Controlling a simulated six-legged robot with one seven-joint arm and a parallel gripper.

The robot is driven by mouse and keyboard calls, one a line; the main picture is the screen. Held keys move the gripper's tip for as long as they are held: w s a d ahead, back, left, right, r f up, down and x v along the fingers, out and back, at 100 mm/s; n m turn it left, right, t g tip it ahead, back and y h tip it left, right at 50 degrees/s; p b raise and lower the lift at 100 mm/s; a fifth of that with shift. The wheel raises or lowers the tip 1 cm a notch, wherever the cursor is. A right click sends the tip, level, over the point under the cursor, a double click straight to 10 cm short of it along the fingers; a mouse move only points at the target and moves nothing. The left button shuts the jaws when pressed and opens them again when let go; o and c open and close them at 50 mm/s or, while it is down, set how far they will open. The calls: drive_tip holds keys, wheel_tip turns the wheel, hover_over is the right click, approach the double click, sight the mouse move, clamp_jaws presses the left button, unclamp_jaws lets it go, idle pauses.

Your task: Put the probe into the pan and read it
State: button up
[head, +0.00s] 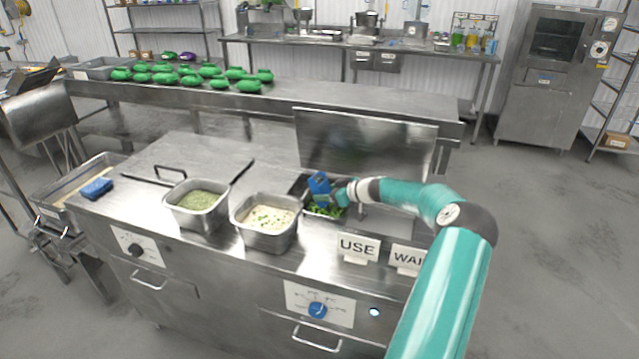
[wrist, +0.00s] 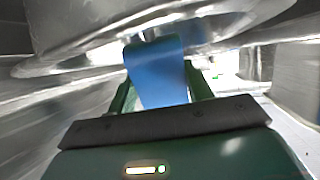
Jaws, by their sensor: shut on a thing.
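A blue probe (head: 319,184) is held upright at the back right of the counter. It also shows in the wrist view as a blurred blue body (wrist: 157,75). My gripper (head: 338,190) is shut on it, with green fingers on both sides in the wrist view (wrist: 160,92). The probe is over a sunken pan (head: 299,187) with bright green contents. Its lower end is hidden, so I cannot tell whether it touches them. A metal pan of pale, green-flecked food (head: 269,217) stands just left, and a pan of green food (head: 196,198) farther left. No reading is legible.
A raised metal lid (head: 365,145) stands behind the sunken pan. "USE" (head: 358,247) and "WAIT" (head: 407,259) signs stand at the front right. A blue block (head: 97,188) lies at the far left. The counter's back left is clear, apart from a dark-handled item.

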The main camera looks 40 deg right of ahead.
sight(326, 192)
idle(0.4)
wheel_tip(326, 192, up, 12)
idle(1.1)
drive_tip(key=shift+r, duration=0.1)
